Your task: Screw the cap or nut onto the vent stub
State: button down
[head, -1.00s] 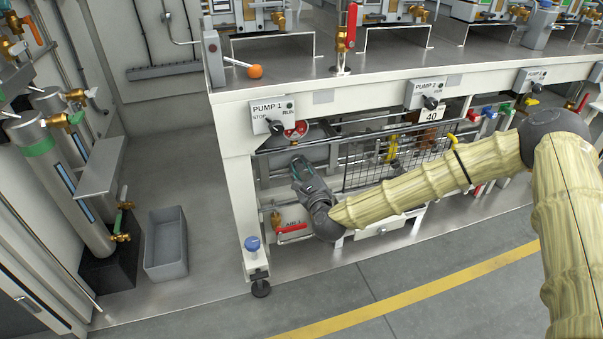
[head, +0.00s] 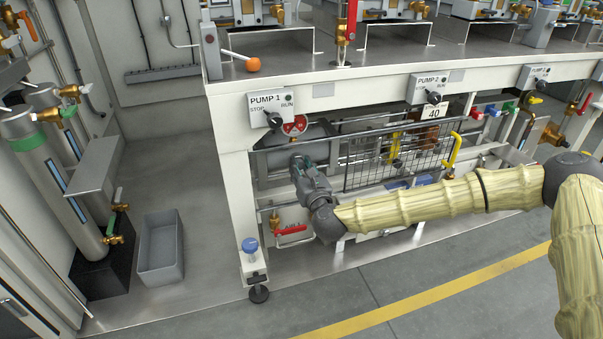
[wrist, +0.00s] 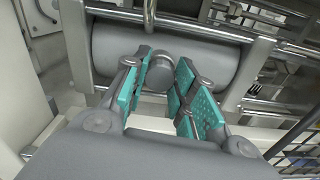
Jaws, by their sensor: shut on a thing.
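My gripper (head: 300,166) reaches under the bench below the PUMP 1 panel, in front of a grey horizontal cylinder. In the wrist view my gripper (wrist: 162,84) has its teal-padded fingers on either side of a small grey round cap (wrist: 160,70) and is shut on it. The cap is in front of the grey cylinder (wrist: 215,46). The vent stub cannot be told apart behind the cap, and the threads are hidden, so I cannot tell whether the cap is seated on it.
A steel rail (wrist: 165,17) crosses above the fingers. A grey bin (head: 160,247) stands on the floor at left.

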jog(key=shift+s+a+f+m+b, duration=0.1)
jog(key=shift+a+m+b, duration=0.05)
jog(key=shift+m+b, duration=0.45)
jog(key=shift+s+a+f+m+b, duration=0.15)
jog(key=shift+m+b, duration=0.25)
jog(key=shift+m, duration=0.4)
jog(key=shift+s+a+f+m+b, duration=0.1)
jog(key=shift+a+m+b, duration=0.05)
jog(key=shift+m+b, duration=0.45)
jog(key=c, duration=1.1)
grip_release()
jog(key=shift+w+a, duration=0.1)
jog(key=shift+d+r, duration=0.2)
jog(key=shift+d, duration=0.25)
jog(key=shift+v, duration=2.3)
